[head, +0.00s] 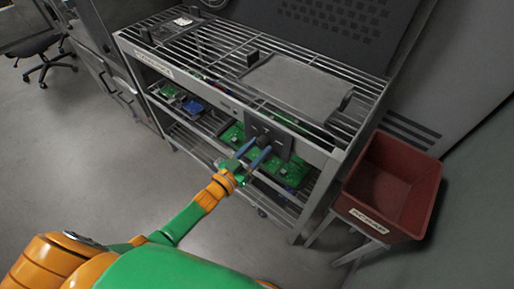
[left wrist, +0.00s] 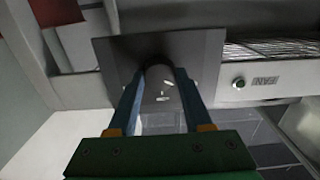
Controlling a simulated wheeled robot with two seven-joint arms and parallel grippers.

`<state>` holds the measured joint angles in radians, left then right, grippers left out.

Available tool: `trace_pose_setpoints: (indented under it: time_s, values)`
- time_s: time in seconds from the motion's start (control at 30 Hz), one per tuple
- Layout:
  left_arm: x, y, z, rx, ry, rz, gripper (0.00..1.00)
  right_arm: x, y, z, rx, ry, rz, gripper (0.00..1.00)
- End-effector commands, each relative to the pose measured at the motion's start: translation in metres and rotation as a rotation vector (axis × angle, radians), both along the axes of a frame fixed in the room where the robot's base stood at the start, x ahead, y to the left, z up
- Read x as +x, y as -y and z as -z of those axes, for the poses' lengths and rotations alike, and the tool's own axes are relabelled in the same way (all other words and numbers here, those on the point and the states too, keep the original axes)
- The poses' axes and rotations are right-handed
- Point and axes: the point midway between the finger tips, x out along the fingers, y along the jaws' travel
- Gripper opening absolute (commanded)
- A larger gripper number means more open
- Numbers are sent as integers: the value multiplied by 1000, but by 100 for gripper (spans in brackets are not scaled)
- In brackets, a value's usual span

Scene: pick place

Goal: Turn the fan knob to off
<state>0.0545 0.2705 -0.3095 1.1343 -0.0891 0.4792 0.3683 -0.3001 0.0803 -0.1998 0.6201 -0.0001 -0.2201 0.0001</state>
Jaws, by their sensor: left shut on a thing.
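A dark square plate (head: 284,146) stands on the front of the metal rack, with a dark knob (head: 266,137) sticking out of it. My left gripper (head: 257,150) reaches to the knob with its blue fingers. In the left wrist view the plate (left wrist: 207,50) lies straight ahead, and the gripper (left wrist: 158,78) is shut with one finger on each side of the round dark knob (left wrist: 157,65). Small white marks show on the plate below the knob; I cannot read which setting it points to. My right gripper is out of view.
A small round button (left wrist: 238,84) sits beside a label (left wrist: 265,81) that seems to read FAN. The metal rack (head: 330,150) holds green circuit boards (head: 285,168) on its lower shelf. A red bin (head: 425,200) stands at the right.

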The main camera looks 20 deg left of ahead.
Motion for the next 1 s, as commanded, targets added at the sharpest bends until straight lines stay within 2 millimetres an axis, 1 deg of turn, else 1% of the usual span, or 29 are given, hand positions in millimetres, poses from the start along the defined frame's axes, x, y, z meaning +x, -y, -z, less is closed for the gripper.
trace_pose_setpoints:
  time_s: [0.23, 0.27, 0.3, 0.37, 0.67, 0.77, 0.9, 1.0]
  values:
    - [1, 0, -2, -4, 4, 0, 0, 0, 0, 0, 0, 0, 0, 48]
    - [1, 0, -2, -4, 4, 0, 53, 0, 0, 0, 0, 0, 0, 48]
    - [1, 0, -2, -4, 4, 0, 64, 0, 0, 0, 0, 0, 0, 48]
    - [1, 0, -2, -3, 3, 0, 80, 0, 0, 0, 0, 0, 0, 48]
    - [-1, -1, -1, -1, 1, 0, 80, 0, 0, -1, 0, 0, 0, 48]
    - [-16, -6, -1, -1, -1, 0, 80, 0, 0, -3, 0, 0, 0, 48]
    - [-45, -16, 0, 0, -2, 1, 80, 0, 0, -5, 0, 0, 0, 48]
    - [-60, -22, 0, -1, 0, 0, 80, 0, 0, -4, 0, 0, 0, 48]
